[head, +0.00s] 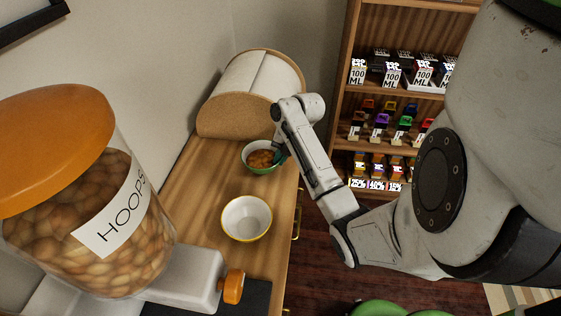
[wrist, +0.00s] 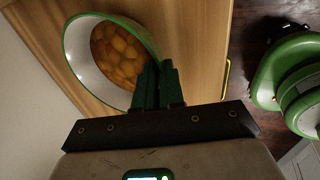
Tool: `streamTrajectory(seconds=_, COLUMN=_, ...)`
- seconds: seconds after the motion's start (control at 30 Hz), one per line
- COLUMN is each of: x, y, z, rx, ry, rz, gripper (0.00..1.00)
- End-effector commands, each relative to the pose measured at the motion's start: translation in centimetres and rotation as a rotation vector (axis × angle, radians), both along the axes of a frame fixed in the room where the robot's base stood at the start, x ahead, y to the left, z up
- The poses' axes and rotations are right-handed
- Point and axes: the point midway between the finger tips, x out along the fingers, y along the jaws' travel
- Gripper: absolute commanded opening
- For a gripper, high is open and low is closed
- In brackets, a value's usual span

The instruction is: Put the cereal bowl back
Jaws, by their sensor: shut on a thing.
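A green-rimmed cereal bowl (head: 249,165), white inside and filled with brown cereal, is at the far part of the wooden counter (head: 205,190). In the wrist view the bowl (wrist: 82,70) fills the upper left, looking tilted there. My gripper (head: 280,154) is at its right side, and its dark green fingers (wrist: 158,84) are shut on the bowl's rim. I cannot tell whether the bowl rests on the counter or is just above it. A second bowl (head: 246,218), white with a yellow rim, stands empty nearer on the counter.
A large cereal dispenser (head: 90,200) labelled HOOPS with an orange lid stands at the left front. A rounded bread box (head: 245,95) stands behind the bowl. A wooden shelf (head: 342,90) with boxes and bottles stands at right. Free counter lies between the bowls.

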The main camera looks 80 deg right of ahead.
Motion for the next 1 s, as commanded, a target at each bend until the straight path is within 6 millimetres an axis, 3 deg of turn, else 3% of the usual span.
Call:
streamTrajectory(seconds=0.33, x=0.0, y=0.0, z=-0.3, rx=-0.001, ry=0.000, rz=0.001, gripper=0.00)
streamTrajectory(seconds=0.37, x=0.0, y=0.0, z=-0.2, rx=-0.001, ry=0.000, rz=0.000, gripper=0.11)
streamTrajectory(seconds=0.6, x=0.0, y=0.0, z=-0.2, rx=-0.001, ry=0.000, rz=0.001, gripper=0.34)
streamTrajectory(seconds=1.0, x=-0.3, y=-0.1, z=0.9, rx=-0.003, ry=-0.001, rz=-0.001, gripper=0.34)
